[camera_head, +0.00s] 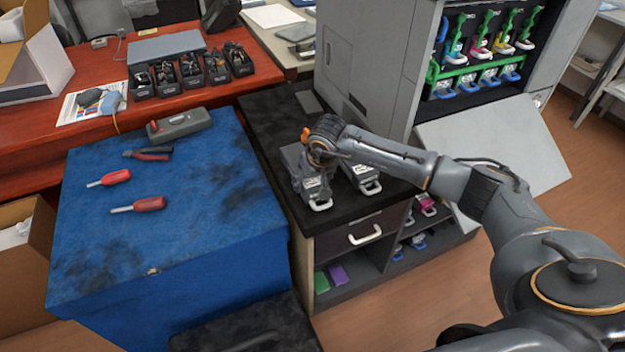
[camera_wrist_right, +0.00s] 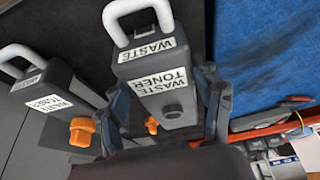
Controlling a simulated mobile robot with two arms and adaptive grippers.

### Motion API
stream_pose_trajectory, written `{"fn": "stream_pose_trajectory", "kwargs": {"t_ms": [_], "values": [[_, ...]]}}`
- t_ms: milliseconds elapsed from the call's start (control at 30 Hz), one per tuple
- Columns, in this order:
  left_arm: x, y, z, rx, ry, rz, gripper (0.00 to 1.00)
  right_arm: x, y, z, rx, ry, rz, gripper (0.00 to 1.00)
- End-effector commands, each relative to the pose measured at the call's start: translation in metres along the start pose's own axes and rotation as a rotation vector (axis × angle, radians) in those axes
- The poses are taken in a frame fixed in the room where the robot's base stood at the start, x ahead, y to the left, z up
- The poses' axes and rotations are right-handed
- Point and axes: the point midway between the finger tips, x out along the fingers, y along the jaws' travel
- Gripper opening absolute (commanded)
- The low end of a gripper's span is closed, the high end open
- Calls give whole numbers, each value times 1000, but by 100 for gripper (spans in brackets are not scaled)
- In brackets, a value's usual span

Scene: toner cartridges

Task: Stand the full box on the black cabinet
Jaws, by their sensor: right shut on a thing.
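My right gripper (camera_head: 314,178) is shut on a grey waste toner box (camera_head: 293,161) over the left part of the black cabinet top (camera_head: 262,119). The right wrist view shows this box (camera_wrist_right: 150,72) between the two fingers, with a white handle, "WASTE TONER" labels and a dark round port. I cannot tell whether its base touches the cabinet. A second waste toner box (camera_head: 368,186) is to its right, partly behind my arm; it also shows in the right wrist view (camera_wrist_right: 60,88) with an orange cap. I cannot tell which is full. My left gripper is not in view.
A blue-topped bench (camera_head: 205,215) with screwdrivers and pliers adjoins the cabinet's left side. An open grey printer (camera_head: 368,50) with coloured cartridges is behind and to the right. The cabinet's open shelves (camera_head: 352,270) hold cartridges. Bare cabinet top shows behind the boxes.

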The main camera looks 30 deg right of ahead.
Motion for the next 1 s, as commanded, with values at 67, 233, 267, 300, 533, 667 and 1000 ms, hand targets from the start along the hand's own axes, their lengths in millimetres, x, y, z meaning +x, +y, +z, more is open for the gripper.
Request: {"fn": "stream_pose_trajectory", "kwargs": {"t_ms": [67,233,267,300,533,667,1000], "values": [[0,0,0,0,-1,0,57,-1,0,-2,0,4,-1,2],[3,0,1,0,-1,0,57,2,0,0,0,4,-1,2],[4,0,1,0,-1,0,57,3,0,0,0,4,-1,2],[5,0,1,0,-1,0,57,4,0,0,0,4,-1,2],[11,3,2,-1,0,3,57,10,0,3,0,4,-1,2],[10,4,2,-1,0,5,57,9,0,2,0,3,-1,90],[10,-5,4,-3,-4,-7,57,11,0,5,0,-4,1,92]]}}
